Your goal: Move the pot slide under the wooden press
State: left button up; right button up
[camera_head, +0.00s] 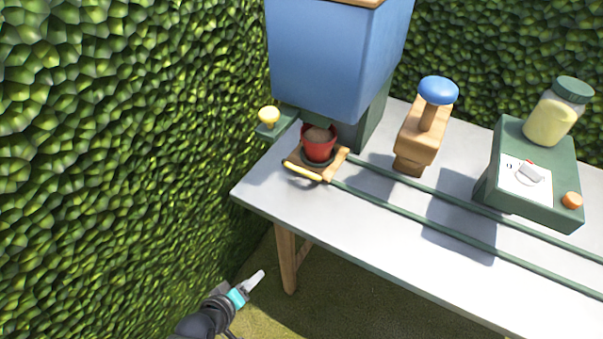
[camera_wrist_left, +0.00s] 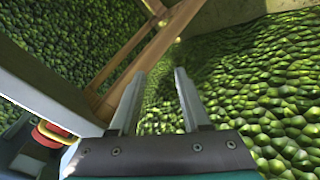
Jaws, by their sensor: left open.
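The pot slide (camera_head: 335,160) is a small wooden tray with a yellow front handle (camera_head: 303,172), at the left end of two green rails. A red pot (camera_head: 319,144) with brown soil stands on it, below the blue hopper. The wooden press (camera_head: 422,135), with a blue knob (camera_head: 438,90) on top, stands by the rails to the right of the slide. My left gripper (camera_head: 255,281) is open and empty, low in front of the table's left end and apart from the slide. Its two fingers (camera_wrist_left: 157,100) show spread in the left wrist view. My right gripper is in neither view.
The blue hopper (camera_head: 335,60) stands at the table's back left, beside a yellow knob (camera_head: 269,116). A green box (camera_head: 530,205) with a jar (camera_head: 558,112) stands at right. A hedge (camera_head: 110,150) walls the left. The grey tabletop (camera_head: 270,190) is clear in front of the rails.

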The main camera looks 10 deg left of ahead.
pick_arm(q)
jog(key=w+d+r+n+t+h, duration=0.1)
jog(key=w+r+n+t, duration=0.3)
jog(key=r, duration=0.5)
jog(key=n+t+h+b, duration=0.1)
jog(key=n+h+b, duration=0.1)
send_near(301, 169)
jog(key=x, duration=0.2)
jog(key=b+x, duration=0.1)
jog(key=x, duration=0.1)
jog(key=b+x, duration=0.1)
jog(key=x, duration=0.1)
jog(key=shift+w+d+f, duration=0.15)
jog(key=shift+w+f, duration=0.05)
jog(key=shift+f, duration=0.25)
jog(key=x, duration=0.2)
jog(key=shift+w+d+f+b, duration=0.1)
jog(key=shift+w+d+b, duration=0.05)
jog(key=shift+w+b, duration=0.2)
jog(key=shift+w+d, duration=0.1)
jog(key=shift+w, duration=0.2)
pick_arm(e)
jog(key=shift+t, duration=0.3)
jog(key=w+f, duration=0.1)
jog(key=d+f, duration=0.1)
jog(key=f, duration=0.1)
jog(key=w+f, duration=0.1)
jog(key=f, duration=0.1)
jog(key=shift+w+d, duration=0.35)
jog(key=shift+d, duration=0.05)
